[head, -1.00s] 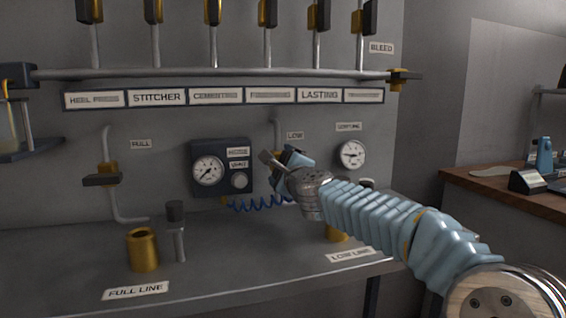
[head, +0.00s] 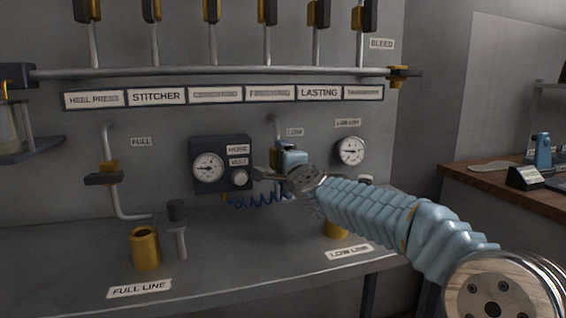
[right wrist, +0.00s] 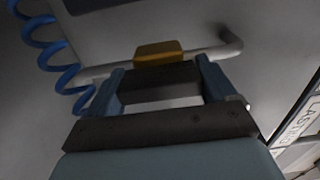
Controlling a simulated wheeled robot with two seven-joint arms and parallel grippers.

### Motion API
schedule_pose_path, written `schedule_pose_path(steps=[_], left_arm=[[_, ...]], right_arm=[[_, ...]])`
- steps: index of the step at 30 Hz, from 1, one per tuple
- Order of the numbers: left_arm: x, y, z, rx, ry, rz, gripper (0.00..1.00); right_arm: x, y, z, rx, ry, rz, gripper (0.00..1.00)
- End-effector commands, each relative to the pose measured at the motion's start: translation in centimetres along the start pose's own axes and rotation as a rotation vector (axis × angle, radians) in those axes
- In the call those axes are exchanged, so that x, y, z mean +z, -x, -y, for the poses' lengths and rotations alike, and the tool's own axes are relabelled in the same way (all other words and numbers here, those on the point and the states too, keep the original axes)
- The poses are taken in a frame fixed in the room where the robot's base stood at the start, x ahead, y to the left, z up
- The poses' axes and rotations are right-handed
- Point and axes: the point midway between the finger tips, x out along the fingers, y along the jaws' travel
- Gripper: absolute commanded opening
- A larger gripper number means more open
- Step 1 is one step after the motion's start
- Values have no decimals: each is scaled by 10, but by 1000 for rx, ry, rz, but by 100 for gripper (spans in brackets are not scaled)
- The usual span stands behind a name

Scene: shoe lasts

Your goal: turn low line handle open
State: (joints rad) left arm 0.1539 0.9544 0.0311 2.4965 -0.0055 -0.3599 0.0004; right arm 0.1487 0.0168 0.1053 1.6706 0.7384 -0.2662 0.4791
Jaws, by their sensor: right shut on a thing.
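The low line valve, with a yellow body (right wrist: 158,50) and a dark bar handle (right wrist: 160,78), sits on a grey pipe (head: 277,127) under the LOW label (head: 295,132). In the right wrist view the handle lies between the two blue fingers of my right gripper (right wrist: 160,88), which is shut on it. There the handle runs roughly along the pipe. In the head view my right gripper (head: 278,164) covers much of the valve. My left gripper is not in view.
The full line valve (head: 104,178) has its dark handle across its pipe. A hose gauge box (head: 221,163) with a coiled blue hose (head: 258,201) is left of my gripper. A round gauge (head: 351,151) is to its right. The bench (head: 220,260) lies below.

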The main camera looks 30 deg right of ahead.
Motion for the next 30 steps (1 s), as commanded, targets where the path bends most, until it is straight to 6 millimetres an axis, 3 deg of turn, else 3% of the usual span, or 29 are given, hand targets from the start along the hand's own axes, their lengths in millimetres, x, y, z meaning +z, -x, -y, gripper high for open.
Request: schedule_pose_path(steps=[8,9,12,22,30], left_arm=[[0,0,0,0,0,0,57],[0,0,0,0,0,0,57],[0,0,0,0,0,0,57],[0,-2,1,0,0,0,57],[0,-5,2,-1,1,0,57]], right_arm=[[1,0,-2,4,4,3,54],[1,0,-2,4,4,3,87],[1,0,-2,3,3,2,100],[0,9,-1,1,2,1,100],[0,70,0,-2,2,0,100]])
